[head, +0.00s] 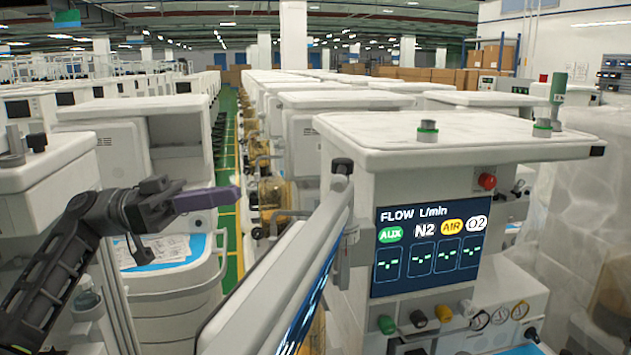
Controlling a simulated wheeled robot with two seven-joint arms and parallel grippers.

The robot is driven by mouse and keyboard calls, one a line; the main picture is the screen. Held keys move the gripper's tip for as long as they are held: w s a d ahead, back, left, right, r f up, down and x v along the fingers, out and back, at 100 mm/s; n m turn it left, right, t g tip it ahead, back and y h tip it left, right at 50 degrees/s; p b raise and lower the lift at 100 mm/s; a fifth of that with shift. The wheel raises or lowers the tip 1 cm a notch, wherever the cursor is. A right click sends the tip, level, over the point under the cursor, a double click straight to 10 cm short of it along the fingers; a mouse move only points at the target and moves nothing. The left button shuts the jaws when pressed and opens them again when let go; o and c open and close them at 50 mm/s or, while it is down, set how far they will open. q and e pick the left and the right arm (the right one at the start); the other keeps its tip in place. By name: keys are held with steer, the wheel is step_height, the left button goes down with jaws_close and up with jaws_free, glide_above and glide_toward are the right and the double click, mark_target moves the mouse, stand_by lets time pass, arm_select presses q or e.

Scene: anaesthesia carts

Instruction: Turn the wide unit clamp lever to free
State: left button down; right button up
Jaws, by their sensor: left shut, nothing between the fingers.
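The nearest wide anaesthesia unit (440,150) stands on the right, with a white top and a dark flow display (425,245) on its front. A black knob (342,165) on a grey post shows at its left front corner. I cannot tell whether this is part of the clamp lever, and I make out no lever marked free. My left gripper (234,194) has purple fingers, shut and empty, pointing right. It is apart from the unit, to the left of the knob in the picture. My right gripper is not in view.
A tilted screen panel (275,270) seen nearly edge-on stands between my left gripper and the wide unit. A white cart with a blue-edged tray (165,253) is below my left arm. Another unit (65,175) stands at left. A green aisle (229,150) runs back between rows.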

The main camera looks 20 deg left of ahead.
arm_select(q)
steer(key=shift+d, duration=0.15)
glide_toward(341, 176)
steer(key=w+d, duration=0.4)
steer(key=shift+d, duration=0.4)
stand_by(0.3)
